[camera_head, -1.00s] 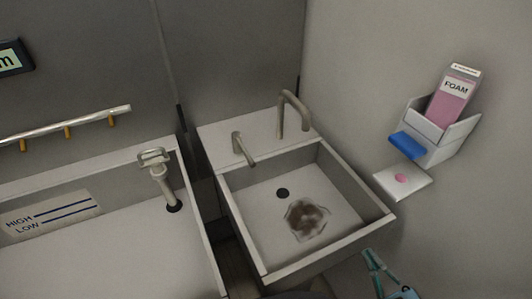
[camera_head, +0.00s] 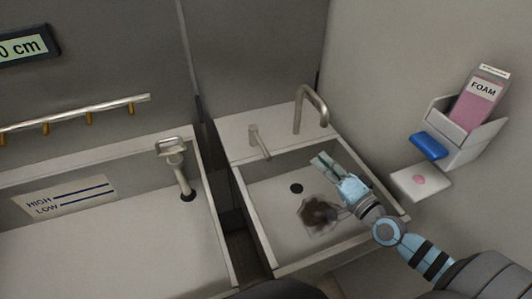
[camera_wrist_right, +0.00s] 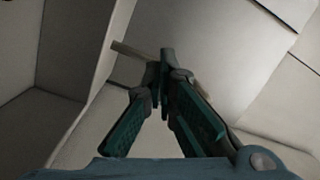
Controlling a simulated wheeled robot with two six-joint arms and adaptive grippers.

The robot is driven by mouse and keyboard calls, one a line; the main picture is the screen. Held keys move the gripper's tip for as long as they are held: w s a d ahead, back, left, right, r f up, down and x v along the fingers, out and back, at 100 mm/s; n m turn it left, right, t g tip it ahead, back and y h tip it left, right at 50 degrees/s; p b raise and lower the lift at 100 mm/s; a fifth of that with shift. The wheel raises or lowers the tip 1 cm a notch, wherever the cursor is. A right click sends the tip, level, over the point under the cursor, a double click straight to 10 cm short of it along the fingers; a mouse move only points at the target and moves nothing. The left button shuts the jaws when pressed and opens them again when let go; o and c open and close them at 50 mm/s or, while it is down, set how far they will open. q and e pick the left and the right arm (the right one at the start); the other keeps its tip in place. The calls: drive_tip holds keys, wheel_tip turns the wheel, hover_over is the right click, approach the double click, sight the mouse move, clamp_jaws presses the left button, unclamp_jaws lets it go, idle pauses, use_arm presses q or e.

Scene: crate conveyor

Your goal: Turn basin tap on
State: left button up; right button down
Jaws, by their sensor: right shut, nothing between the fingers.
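The basin (camera_head: 262,230) is a pale square sink with a dark drain in its floor. On its back ledge stand a bent metal spout (camera_head: 311,105) and a shorter metal lever (camera_head: 259,143) to its left. My right gripper (camera_head: 322,161) reaches in from the right over the basin, below and in front of the spout. In the right wrist view its fingers (camera_wrist_right: 163,62) are together and empty. A thin tan bar shows behind them there; I cannot tell which tap part it is, or whether it is touched. My left gripper is not in view.
A brown stain (camera_head: 318,212) lies on the basin floor. A foam dispenser (camera_head: 467,115) with a blue tab hangs on the right wall, above my right arm. A larger tub (camera_head: 110,245) with its own tap (camera_head: 176,163) is on the left. A rail (camera_head: 75,114) runs above it.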

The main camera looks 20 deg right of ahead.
drive_tip(key=shift+w+a+f+m+g+y, duration=0.25)
drive_tip(key=shift+w+a+m+g+y, duration=0.25)
drive_tip(key=shift+m, duration=0.4)
drive_tip(key=shift+w+a, duration=0.1)
drive_tip(key=w+a+f+p, duration=0.1)
drive_tip(key=w+a+p, duration=0.1)
drive_tip(key=w+a, duration=0.4)
drive_tip(key=x, duration=0.3)
drive_tip(key=shift+w+d, duration=0.3)
drive_tip(key=shift+w, duration=0.2)
